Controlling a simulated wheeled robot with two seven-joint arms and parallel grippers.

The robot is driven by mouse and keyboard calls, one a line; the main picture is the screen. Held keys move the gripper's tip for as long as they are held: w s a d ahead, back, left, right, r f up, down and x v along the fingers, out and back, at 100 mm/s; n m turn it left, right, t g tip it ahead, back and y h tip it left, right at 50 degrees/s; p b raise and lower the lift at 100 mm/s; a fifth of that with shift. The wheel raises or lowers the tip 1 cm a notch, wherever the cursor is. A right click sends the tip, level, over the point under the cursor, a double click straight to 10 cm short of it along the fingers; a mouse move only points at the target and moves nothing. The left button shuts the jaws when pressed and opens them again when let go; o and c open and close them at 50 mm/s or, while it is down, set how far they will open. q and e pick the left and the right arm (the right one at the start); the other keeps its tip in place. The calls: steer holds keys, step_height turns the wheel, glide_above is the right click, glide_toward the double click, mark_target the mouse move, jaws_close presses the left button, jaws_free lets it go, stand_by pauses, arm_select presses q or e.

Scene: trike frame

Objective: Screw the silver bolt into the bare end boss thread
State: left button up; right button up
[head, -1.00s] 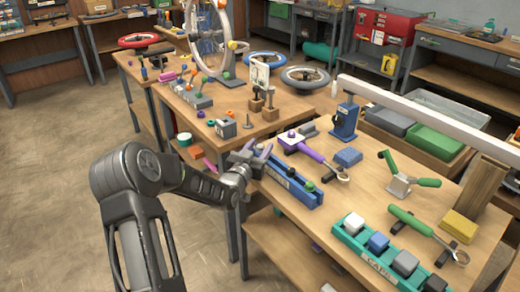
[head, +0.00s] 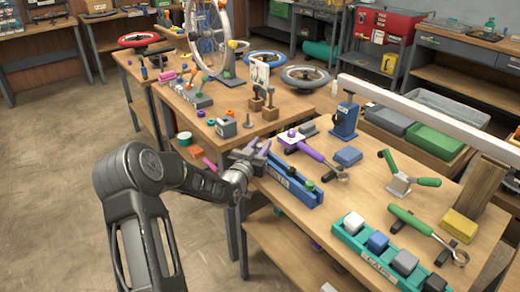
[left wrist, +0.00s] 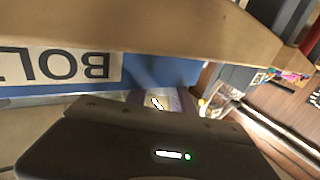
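My left gripper (head: 258,147) is over the far left end of the blue bolt rack (head: 290,187), its purple finger pads close together. In the left wrist view the rack's blue side with its upside-down label (left wrist: 60,65) is very close to the dark gripper body. A small bright patch shows between the purple pads (left wrist: 157,101); I cannot tell if it is the silver bolt or whether the fingers grip it. A green-topped piece (head: 309,185) stands in the rack. I cannot make out the bare end boss thread. My right gripper is out of view.
A purple-handled tool (head: 308,149) lies just beyond the rack. A teal tray labelled CAPS (head: 368,264) is at the front right. A long white bar (head: 420,112) crosses the right side.

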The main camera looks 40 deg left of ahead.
mark_target(261, 144)
arm_select(q)
jaws_close()
step_height(261, 144, up, 10)
steer(key=shift+r, duration=0.1)
stand_by(0.6)
stand_by(0.5)
